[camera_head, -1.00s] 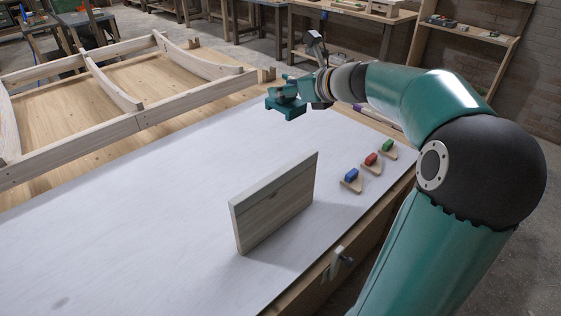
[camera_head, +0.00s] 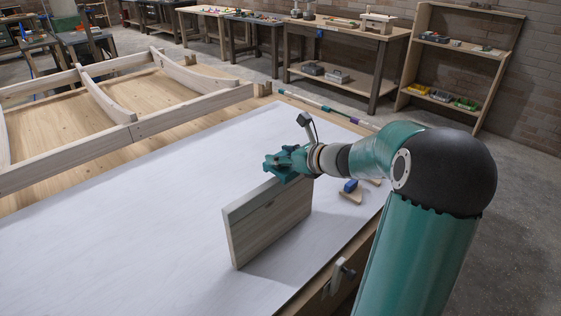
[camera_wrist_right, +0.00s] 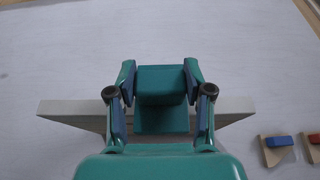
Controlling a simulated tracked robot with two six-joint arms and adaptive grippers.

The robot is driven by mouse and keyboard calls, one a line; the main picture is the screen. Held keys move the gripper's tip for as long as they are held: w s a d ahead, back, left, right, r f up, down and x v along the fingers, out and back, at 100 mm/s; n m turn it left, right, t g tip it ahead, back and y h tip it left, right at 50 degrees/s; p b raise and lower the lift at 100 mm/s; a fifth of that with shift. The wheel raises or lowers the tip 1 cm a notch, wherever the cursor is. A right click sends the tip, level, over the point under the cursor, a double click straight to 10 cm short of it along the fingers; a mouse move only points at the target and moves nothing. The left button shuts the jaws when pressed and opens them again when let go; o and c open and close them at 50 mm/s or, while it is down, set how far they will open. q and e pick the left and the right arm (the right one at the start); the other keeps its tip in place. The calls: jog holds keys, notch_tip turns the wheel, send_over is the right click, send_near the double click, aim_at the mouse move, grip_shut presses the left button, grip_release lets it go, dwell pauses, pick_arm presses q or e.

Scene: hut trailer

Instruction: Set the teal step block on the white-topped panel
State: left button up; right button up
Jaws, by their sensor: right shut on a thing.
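The teal step block (camera_wrist_right: 160,79) is between the fingers of my right gripper (camera_head: 276,163), which is shut on it. The gripper also shows in the right wrist view (camera_wrist_right: 160,88). The upright wooden panel (camera_head: 268,226) has a pale top edge and stands on the white board. In the right wrist view the panel (camera_wrist_right: 72,107) runs crosswise beneath the block, showing on both sides of the gripper. In the head view the block is at the far half of the panel's top edge. I cannot tell whether they touch. My left gripper is out of view.
The white board (camera_head: 120,225) is clear left of the panel. A blue block (camera_head: 350,186) on a small wooden piece lies right of it; a red one (camera_wrist_right: 315,139) shows in the wrist view. A clamp (camera_head: 338,275) sits at the near edge. A wooden frame (camera_head: 190,108) lies behind.

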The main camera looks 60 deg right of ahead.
jog(key=shift+f, duration=0.25)
jog(key=shift+f+b, duration=0.65)
jog(key=shift+b, duration=0.05)
jog(key=o, duration=1.2)
jog(key=shift+c, duration=0.2)
jog(key=shift+r, duration=0.15)
jog(key=shift+r+p, duration=0.25)
jog(key=shift+p, duration=0.2)
jog(key=shift+r+p, duration=0.4)
jog(key=v, duration=1.2)
jog(key=shift+f+b, duration=0.2)
jog(key=shift+b, duration=0.1)
jog(key=shift+a, duration=0.1)
